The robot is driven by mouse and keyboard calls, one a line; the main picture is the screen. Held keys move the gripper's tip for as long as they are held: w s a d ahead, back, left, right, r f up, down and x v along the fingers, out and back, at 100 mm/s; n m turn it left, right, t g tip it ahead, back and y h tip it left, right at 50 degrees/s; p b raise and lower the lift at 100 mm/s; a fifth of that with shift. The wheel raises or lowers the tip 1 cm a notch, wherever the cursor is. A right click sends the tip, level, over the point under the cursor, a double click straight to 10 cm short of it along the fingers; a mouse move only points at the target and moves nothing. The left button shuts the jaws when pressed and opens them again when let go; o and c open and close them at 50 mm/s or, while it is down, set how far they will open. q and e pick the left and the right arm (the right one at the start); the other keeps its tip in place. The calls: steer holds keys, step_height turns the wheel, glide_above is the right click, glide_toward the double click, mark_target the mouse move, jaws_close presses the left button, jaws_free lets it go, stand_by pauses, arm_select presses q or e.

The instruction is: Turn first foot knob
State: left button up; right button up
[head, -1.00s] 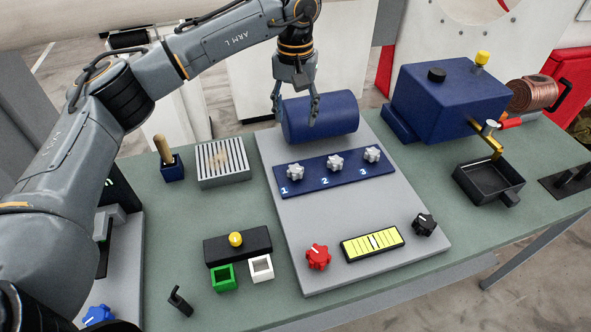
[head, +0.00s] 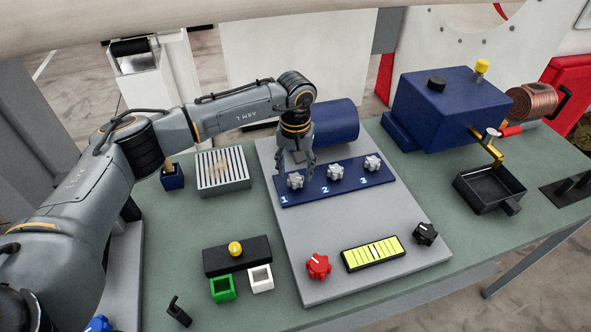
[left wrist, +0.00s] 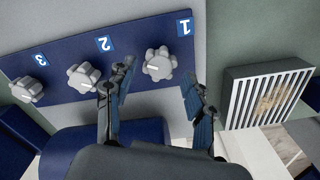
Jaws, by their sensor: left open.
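The first foot knob (head: 295,181) is a light grey lobed knob beside the number 1 on a dark blue strip (head: 318,190). It also shows in the left wrist view (left wrist: 159,65). Knobs 2 (head: 335,172) and 3 (head: 372,163) sit to its right in the head view. My left gripper (head: 295,170) is open and points down at knob 1. In the left wrist view its fingertips (left wrist: 158,78) stand on either side of the knob, with gaps; I cannot tell their exact height. My right gripper is not in view.
A blue cylinder (head: 338,122) lies behind the strip on the grey plate (head: 390,212). A red knob (head: 318,266), a yellow gauge (head: 373,254) and a black knob (head: 425,233) are at the plate's front. A slatted grey box (head: 222,171) stands left of the plate.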

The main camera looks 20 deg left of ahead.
mark_target(295, 181)
arm_select(q)
steer(key=shift+f, duration=1.2)
